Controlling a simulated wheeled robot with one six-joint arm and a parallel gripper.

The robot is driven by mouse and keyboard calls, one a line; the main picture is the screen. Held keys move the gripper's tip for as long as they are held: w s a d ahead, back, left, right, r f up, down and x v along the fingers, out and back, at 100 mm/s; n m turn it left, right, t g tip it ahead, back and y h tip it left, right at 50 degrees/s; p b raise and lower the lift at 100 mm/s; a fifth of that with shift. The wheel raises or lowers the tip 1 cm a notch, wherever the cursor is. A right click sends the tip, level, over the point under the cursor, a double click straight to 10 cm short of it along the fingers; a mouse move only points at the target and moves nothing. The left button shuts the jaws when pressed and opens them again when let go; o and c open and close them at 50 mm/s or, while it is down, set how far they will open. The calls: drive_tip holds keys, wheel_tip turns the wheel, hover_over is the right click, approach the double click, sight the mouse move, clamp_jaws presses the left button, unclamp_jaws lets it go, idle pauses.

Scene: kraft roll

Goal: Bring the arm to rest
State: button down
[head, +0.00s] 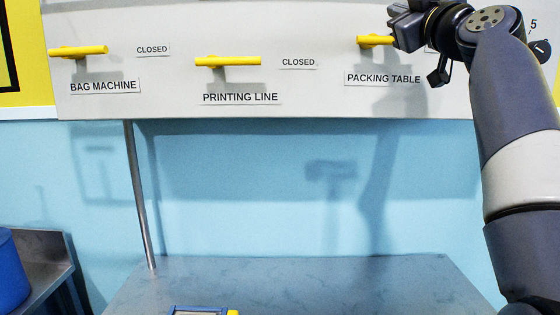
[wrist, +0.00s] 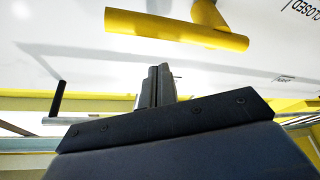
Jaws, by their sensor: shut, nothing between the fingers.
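My gripper (head: 397,28) is at the upper right in the head view, beside the yellow handle (head: 374,41) above the PACKING TABLE label. In the wrist view, my gripper's fingers (wrist: 157,84) are together with nothing between them. A yellow handle (wrist: 175,29) shows just beyond the fingertips in that view, with a gap between. In the head view my gripper overlaps the right end of the handle, and I cannot tell from there whether they touch. My arm (head: 510,110) reaches up along the right side.
The white panel (head: 300,30) also carries yellow handles over BAG MACHINE (head: 78,51) and PRINTING LINE (head: 228,62), each with a CLOSED tag. Below are a grey table (head: 300,285), a metal post (head: 139,200) and a blue container (head: 12,270). Space before the blue wall looks clear.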

drive_tip(key=s+d+f+m+t+h+b, duration=0.25)
drive_tip(key=s+f+m+b, duration=0.4)
drive_tip(key=s+b, duration=0.4)
drive_tip(key=d+r+p+x, duration=0.1)
drive_tip(key=p+x, duration=0.6)
drive_tip(key=x, duration=0.4)
drive_tip(key=a+r+n+g+y+p, duration=0.1)
drive_tip(key=a+n+g+y+p, duration=0.6)
drive_tip(key=n+p, duration=0.7)
drive_tip(key=n+g, duration=0.1)
drive_tip(key=n, duration=0.5)
drive_tip(key=shift+w+a, duration=0.15)
drive_tip(key=shift+a, duration=0.05)
